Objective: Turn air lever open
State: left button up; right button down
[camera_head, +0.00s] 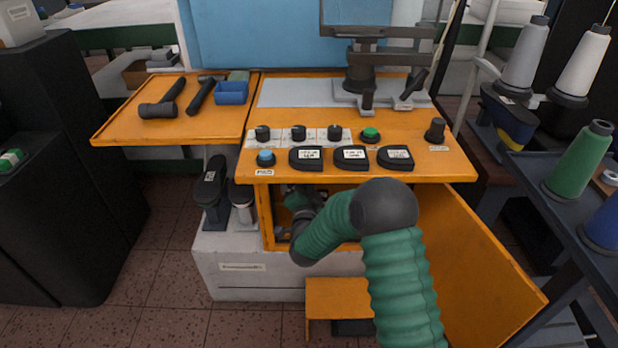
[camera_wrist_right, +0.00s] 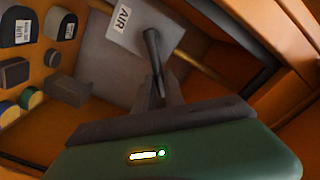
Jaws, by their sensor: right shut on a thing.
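The air lever (camera_wrist_right: 152,48) is a dark bar on a grey box (camera_wrist_right: 112,50) with a white AIR label, in the right wrist view. My right gripper (camera_wrist_right: 159,88) is shut on the lever's near end. In the head view my green right arm reaches into the open orange cabinet under the table, with the gripper (camera_head: 293,200) partly hidden inside. The lever cannot be made out in the head view. My left gripper is not in view.
An orange door (camera_head: 470,255) stands open at the right of the cabinet. The tabletop (camera_head: 400,125) above carries knobs and black labelled pads. In the wrist view, several knobs and blocks sit at the left (camera_wrist_right: 40,70), and an orange cabinet wall (camera_wrist_right: 285,45) stands at the right.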

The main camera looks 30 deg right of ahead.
jog(key=shift+w+a+r+n+p, duration=0.3)
jog(key=shift+a+n+p, duration=0.5)
jog(key=shift+n, duration=0.75)
jog(key=shift+w+a+r+n+p, duration=0.1)
jog(key=shift+w+a+n+p, duration=0.35)
jog(key=shift+n+p, duration=0.9)
jog(key=shift+w+a+r+n+p, duration=0.25)
jog(key=shift+a+n+p, duration=0.45)
jog(key=shift+n, duration=1.1)
jog(key=shift+f, duration=0.1)
jog(key=c, duration=1.6)
grip_release()
jog(key=shift+w, duration=0.1)
jog(key=shift+o, duration=1)
jog(key=shift+r, duration=0.25)
